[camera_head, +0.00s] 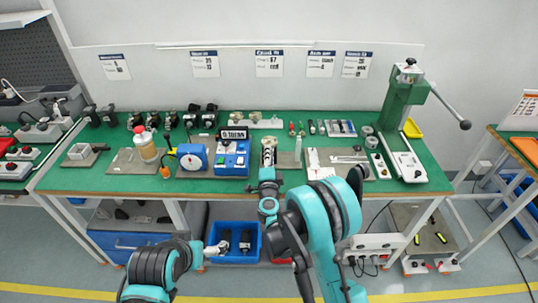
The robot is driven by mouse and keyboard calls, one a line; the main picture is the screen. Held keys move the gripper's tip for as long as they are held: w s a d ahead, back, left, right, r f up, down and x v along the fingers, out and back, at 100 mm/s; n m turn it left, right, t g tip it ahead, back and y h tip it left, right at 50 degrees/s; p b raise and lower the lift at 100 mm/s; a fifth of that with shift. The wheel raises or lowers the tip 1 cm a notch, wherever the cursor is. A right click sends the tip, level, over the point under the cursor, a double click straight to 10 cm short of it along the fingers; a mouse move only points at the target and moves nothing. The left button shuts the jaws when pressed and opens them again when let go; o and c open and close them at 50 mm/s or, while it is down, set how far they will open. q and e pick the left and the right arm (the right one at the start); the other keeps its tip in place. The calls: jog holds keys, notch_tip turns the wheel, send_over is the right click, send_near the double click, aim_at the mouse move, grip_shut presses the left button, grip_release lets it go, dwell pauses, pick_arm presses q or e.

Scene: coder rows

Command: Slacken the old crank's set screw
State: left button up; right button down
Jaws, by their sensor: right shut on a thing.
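My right gripper (268,155) is over the middle of the green bench (330,187), pointing away from me. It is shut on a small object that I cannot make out. My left gripper (217,248) is low in front of the bench, near the blue bin (236,258); its finger opening is too small to tell. A blue device with a round white dial (193,158) stands left of the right gripper, beside a blue box with switches (232,158). I cannot pick out the crank or its set screw; the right gripper may hide them.
A green lever press (400,105) stands at the bench's right end. A jar with yellowish contents (146,148) stands at the left. Small tools (312,128) and a grey tray (341,128) lie at the back. Black parts line the back left.

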jog(key=n, duration=0.6)
jog(key=shift+w+n, duration=0.1)
jog(key=shift+n, duration=0.2)
dwell(0.4)
jog(key=c, duration=1.4)
grip_release()
jog(key=shift+w+f, duration=0.1)
notch_tip(320, 180, up, 10)
jog(key=shift+r, duration=0.1)
